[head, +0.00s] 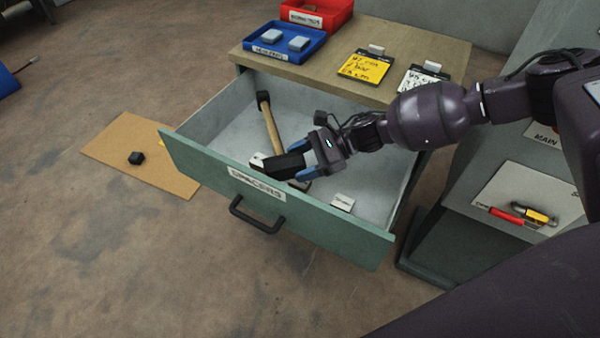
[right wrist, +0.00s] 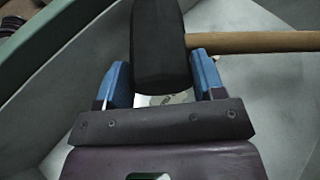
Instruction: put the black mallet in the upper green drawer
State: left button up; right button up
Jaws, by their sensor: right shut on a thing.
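The black mallet has a black head (right wrist: 160,45) and a wooden handle (head: 270,125) with a black far end. My right gripper (head: 297,172) is shut on the head, with a blue finger on each side of it in the right wrist view (right wrist: 165,85). The mallet is over the inside of the open green drawer (head: 330,228), its handle pointing to the back left. I cannot tell whether it touches the drawer floor. The drawer has a black pull and a white label. My left gripper is not in view.
White labelled pieces (head: 342,203) lie in the drawer. On the wooden top are a blue tray (head: 285,52), a red bin (head: 320,20) and a yellow card (head: 365,68). A brown board (head: 120,165) lies at left. At right a white panel (head: 510,190) carries tools.

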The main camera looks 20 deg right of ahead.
aim_at(301, 184)
notch_tip(301, 184, down, 4)
jog(key=shift+f+b, duration=0.25)
jog(key=shift+b, duration=0.25)
jog(key=shift+f, duration=0.2)
jog(key=o, duration=1.2)
